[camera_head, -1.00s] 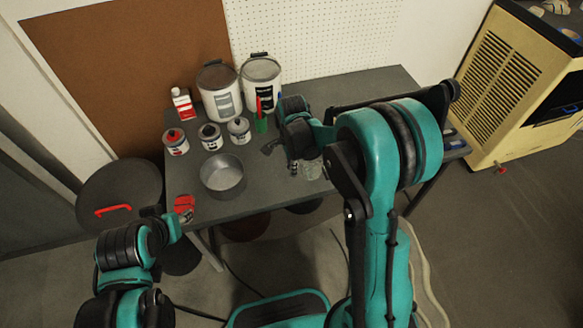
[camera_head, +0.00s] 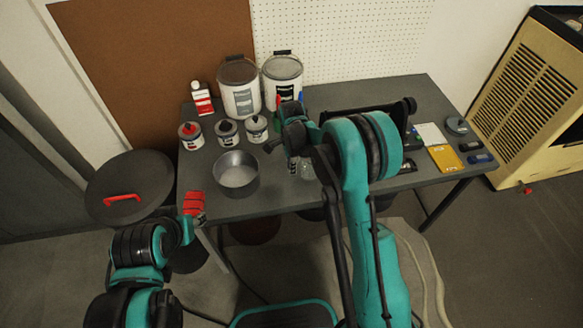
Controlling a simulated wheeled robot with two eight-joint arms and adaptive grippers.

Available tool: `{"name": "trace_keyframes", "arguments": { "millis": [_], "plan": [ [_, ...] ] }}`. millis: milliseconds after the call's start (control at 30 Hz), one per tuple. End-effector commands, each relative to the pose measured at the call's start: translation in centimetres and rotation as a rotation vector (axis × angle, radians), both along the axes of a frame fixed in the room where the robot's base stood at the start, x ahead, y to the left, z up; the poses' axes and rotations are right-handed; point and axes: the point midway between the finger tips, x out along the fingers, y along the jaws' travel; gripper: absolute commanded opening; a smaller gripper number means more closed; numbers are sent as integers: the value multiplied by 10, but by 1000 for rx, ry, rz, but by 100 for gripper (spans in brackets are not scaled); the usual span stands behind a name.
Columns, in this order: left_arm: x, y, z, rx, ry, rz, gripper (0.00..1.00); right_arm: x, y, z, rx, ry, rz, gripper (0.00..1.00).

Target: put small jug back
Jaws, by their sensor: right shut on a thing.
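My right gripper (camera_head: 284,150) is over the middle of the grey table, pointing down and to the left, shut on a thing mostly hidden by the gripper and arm. A small clear glass jug (camera_head: 307,169) shows in part just below and right of the gripper, partly behind my right arm. It looks like the thing held, but the contact is hidden. My left gripper is near the table's front left corner, its fingers hard to make out, and a red item (camera_head: 194,202) shows beside it.
A metal pot (camera_head: 236,174) stands left of my right gripper. Several small cans (camera_head: 227,132) and two large paint buckets (camera_head: 239,92) stand behind. A yellow pad (camera_head: 445,157) and small items lie at the right. A dark bin lid (camera_head: 130,190) is left of the table.

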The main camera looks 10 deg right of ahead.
Motion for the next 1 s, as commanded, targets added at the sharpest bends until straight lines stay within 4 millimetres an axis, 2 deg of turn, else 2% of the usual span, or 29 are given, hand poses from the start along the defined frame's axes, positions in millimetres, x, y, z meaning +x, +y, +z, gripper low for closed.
{"name": "trace_keyframes", "arguments": {
  "millis": [267,300,367,667,767,867,1000],
  "plan": [
    [0,0,-2,0,0,0,40,0,0,-3,0,0,0,0],
    [0,0,-2,0,0,0,40,0,0,-3,0,0,0,23],
    [0,0,-2,0,0,0,40,0,0,-2,0,0,0,39],
    [0,0,-1,0,0,0,40,0,0,-1,0,0,0,39],
    [0,0,4,0,0,0,40,0,0,5,0,0,0,39],
    [0,0,9,0,0,0,40,0,0,20,0,0,0,39],
    [0,0,21,0,0,0,40,0,0,52,0,1,0,39]
  ]
}}
